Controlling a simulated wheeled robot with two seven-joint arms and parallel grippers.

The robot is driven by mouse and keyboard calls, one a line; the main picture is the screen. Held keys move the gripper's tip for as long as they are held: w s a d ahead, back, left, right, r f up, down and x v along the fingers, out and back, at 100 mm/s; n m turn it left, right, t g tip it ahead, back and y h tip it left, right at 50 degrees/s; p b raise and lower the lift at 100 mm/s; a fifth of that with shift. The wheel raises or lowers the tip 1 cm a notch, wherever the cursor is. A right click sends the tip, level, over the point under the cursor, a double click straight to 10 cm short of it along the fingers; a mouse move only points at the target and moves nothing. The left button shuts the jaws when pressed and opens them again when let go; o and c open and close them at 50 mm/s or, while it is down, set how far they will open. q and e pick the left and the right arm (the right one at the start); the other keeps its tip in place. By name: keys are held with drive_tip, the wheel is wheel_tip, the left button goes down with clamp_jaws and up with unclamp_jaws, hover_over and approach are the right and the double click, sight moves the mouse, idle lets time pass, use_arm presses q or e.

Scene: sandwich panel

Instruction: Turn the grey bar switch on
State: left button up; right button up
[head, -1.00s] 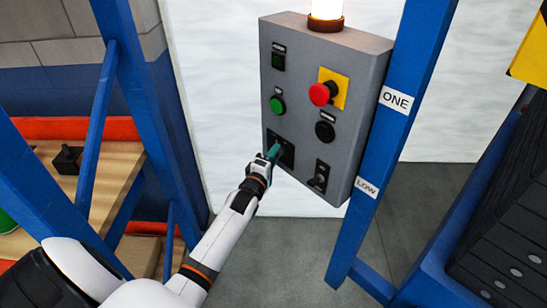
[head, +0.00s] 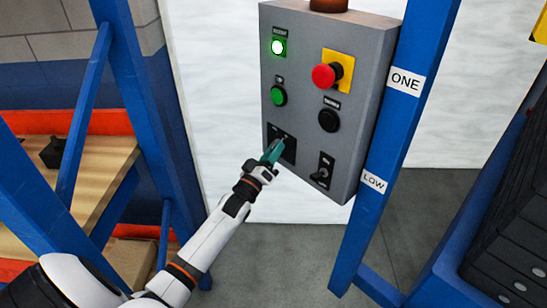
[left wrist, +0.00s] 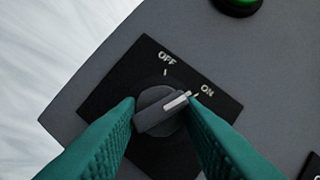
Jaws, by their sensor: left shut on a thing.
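The grey bar switch (left wrist: 158,117) sits on a black square plate (left wrist: 121,75) marked OFF and ON. Its white pointer stripe points toward the ON mark, at the right. My left gripper (left wrist: 163,104) has its teal fingers on both sides of the bar, shut on it. In the head view my left gripper (head: 271,151) reaches the black plate (head: 289,154) at the lower left of the grey control panel (head: 305,75) and hides most of the switch. My right gripper is in neither view.
The panel also has a lit green lamp (head: 279,47), a green button (head: 279,96), a red mushroom button (head: 324,76) on yellow, a black button (head: 328,120) and a toggle (head: 321,174). Blue posts (head: 385,130) stand beside it. A wooden shelf (head: 90,175) is at left.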

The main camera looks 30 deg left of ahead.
use_arm(q)
drive_tip(key=shift+f+m+h+b, duration=0.15)
drive_tip(key=shift+m+h+b, duration=0.25)
drive_tip(key=shift+m, duration=0.8)
drive_tip(key=o, duration=1)
drive_tip(key=shift+a, duration=0.1)
drive_tip(key=shift+c, duration=0.2)
drive_tip(key=b+v, duration=0.1)
drive_tip(key=v, duration=1.1)
drive_tip(key=shift+b, duration=0.35)
drive_tip(key=shift+a+f, duration=0.1)
